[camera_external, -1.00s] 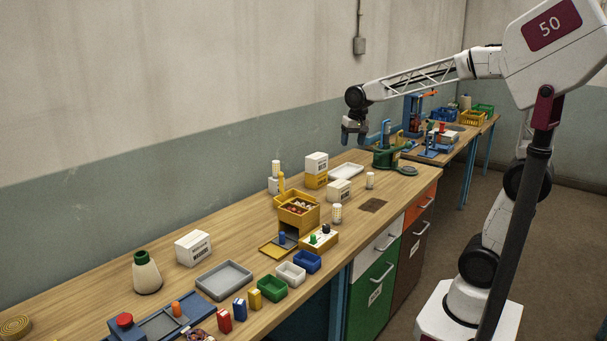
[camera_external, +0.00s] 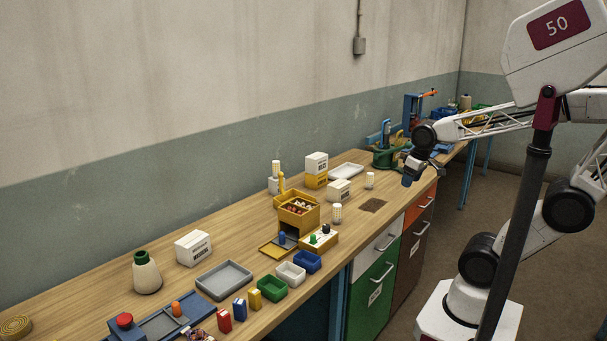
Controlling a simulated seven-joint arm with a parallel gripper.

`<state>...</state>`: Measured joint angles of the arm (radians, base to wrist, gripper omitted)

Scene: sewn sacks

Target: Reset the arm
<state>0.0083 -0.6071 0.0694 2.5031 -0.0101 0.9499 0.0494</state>
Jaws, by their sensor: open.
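My gripper (camera_external: 409,178) hangs at the end of my arm near the right front edge of the wooden workbench (camera_external: 130,275), above the orange drawer. It points down, and its jaws are open. I see nothing held in it. The arm reaches in from the right, with its wrist a little above the bench height.
A green round device (camera_external: 385,158) stands close left of my gripper. Several small bins, a yellow box unit (camera_external: 298,212), a grey tray (camera_external: 224,279) and white cartons fill the bench. A dark square (camera_external: 373,205) lies flat near the front edge. The floor aisle at right is free.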

